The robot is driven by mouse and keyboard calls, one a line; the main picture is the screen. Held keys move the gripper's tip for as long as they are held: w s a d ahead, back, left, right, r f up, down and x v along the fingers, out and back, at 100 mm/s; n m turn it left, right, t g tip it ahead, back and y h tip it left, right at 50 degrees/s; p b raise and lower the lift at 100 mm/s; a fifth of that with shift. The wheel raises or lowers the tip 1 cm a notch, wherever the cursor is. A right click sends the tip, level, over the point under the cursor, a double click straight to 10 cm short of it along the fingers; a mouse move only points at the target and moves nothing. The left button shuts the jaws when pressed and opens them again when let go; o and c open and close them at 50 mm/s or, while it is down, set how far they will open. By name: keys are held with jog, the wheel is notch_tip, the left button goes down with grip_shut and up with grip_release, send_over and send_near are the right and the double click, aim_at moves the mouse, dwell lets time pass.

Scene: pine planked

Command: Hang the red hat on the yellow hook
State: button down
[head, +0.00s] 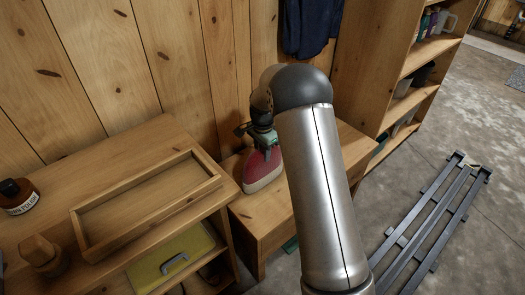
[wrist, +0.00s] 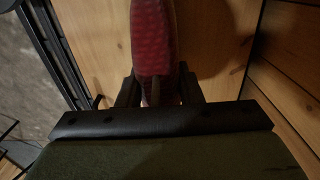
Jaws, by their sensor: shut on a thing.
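The red hat (head: 262,172), with a pale lower edge, is held at its top by my gripper (head: 260,143). It hangs over the low wooden bench by the plank wall; I cannot tell whether its lower edge touches the bench. In the wrist view the red hat (wrist: 153,40) stands narrow and edge-on between the two dark fingers of my gripper (wrist: 156,92), which are shut on it. My arm hides part of the space to the right of the hat. I see no yellow hook in either view.
A dark blue garment (head: 311,25) hangs on the wall. A shelf unit (head: 395,60) stands right of the bench (head: 262,225). A dark slatted rack (head: 432,225) lies on the floor.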

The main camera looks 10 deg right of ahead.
jog(key=c, duration=1)
grip_release()
jog(key=shift+f, duration=0.1)
